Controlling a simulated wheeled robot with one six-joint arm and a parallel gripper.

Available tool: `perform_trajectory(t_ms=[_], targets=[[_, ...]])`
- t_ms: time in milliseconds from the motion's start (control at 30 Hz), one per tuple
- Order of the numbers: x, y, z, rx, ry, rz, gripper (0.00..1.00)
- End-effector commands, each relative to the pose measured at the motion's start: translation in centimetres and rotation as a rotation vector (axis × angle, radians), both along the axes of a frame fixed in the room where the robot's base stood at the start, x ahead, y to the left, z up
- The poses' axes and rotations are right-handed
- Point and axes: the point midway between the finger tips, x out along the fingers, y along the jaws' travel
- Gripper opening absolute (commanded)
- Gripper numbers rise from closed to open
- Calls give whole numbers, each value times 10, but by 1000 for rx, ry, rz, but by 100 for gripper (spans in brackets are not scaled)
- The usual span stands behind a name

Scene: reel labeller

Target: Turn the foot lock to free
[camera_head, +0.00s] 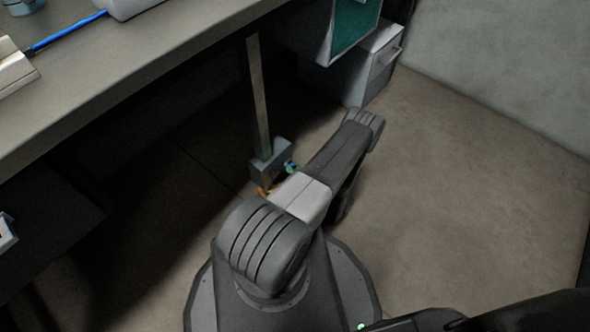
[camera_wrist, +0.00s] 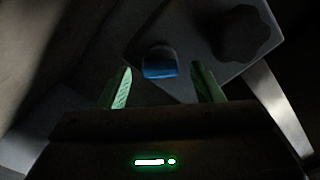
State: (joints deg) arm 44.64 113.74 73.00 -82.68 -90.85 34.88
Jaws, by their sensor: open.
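The foot lock appears to be the grey box (camera_head: 271,163) at the bottom of an upright metal post, low beside the bench. In the wrist view its grey face (camera_wrist: 185,25) fills the upper middle, tilted. A small blue piece (camera_wrist: 159,62) stands out from it, and a dark lobed knob (camera_wrist: 247,33) sits to the right. My gripper (camera_wrist: 162,84) is open, with its green fingers either side of and just below the blue piece. I see no contact. In the head view my arm hides most of the gripper. I cannot read the lock's setting.
The bench top (camera_head: 130,75) runs across the upper left above the dark floor space. A grey cabinet (camera_head: 365,65) with a green panel (camera_head: 352,28) stands beyond the post. The floor (camera_head: 470,180) to the right is clear up to the wall.

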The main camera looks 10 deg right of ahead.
Motion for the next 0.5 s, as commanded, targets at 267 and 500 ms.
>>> perform_trajectory(t_ms=[267,500], targets=[[10,8,0,0,0,0,59],[11,8,0,0,0,-1,59]])
